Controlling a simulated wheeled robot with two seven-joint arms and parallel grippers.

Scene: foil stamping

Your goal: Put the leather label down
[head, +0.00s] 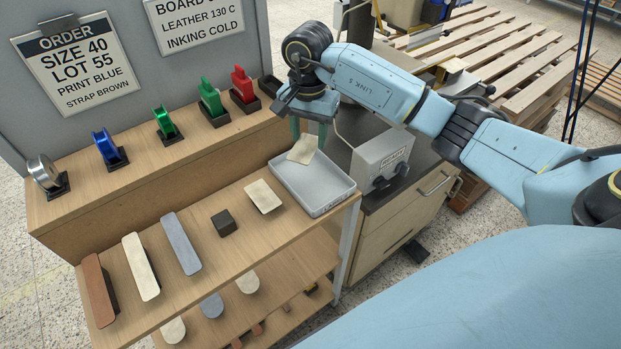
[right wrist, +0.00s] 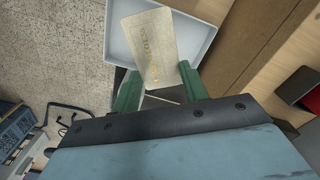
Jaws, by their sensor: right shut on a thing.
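The leather label (head: 302,149) is a pale cream piece held over the grey tray (head: 325,208). My right gripper (head: 309,133) is shut on the label, with its green fingers pointing down at the tray's back part. In the right wrist view the label (right wrist: 150,50) shows faint gold stamped lettering and stands out from between the fingers (right wrist: 160,92), with the tray's white rim (right wrist: 112,40) behind it. I cannot tell whether the label touches the tray. Another cream label (head: 264,196) lies on the wooden bench left of the tray. My left gripper is not in view.
A grey control box (head: 381,160) stands right of the tray. A dark block (head: 224,222) and long brown, cream and grey strips (head: 181,243) lie on the bench. Foil rolls (head: 108,147) and green and red holders (head: 243,86) line the raised shelf. An order sign (head: 75,62) hangs behind.

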